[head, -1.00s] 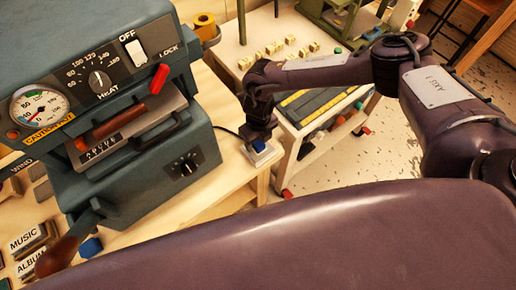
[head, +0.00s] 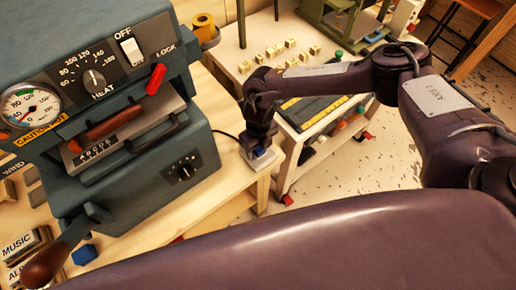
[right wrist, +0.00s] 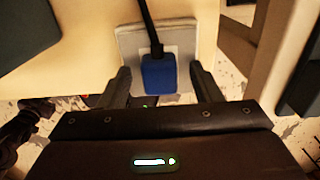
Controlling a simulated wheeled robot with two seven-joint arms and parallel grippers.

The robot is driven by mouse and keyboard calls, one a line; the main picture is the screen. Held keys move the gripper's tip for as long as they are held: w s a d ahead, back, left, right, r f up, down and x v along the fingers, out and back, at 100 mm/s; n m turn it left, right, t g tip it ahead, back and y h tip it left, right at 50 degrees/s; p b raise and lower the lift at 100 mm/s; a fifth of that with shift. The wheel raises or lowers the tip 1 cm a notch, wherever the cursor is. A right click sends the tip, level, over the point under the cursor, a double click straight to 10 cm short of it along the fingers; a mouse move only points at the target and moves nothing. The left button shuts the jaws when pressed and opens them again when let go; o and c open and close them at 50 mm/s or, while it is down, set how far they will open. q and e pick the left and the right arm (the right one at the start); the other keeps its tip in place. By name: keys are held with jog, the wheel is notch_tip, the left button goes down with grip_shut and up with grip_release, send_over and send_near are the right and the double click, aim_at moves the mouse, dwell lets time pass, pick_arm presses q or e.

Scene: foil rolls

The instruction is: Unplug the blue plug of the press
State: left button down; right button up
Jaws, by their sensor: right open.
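The blue plug (right wrist: 158,73) sits in a pale socket plate (right wrist: 186,38) at the table's edge, with a black cord running up from it in the right wrist view. My right gripper (right wrist: 160,88) is open, with one finger on each side of the plug and a gap on both sides. The teal press (head: 130,150) stands at left in the head view, its cord running toward the socket. My left gripper is not in view.
A yellow roll (head: 205,27) stands behind the press. A low cart (head: 320,120) with small blocks stands beyond the table edge. A small blue object (head: 84,254) lies by the press's lever. The wooden table top (head: 225,185) between press and socket is clear.

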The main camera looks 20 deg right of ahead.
dwell(0.5)
grip_shut()
dwell(0.4)
jog(key=shift+r, duration=0.15)
jog(key=shift+r+p, duration=2.2)
jog(key=shift+r, duration=0.7)
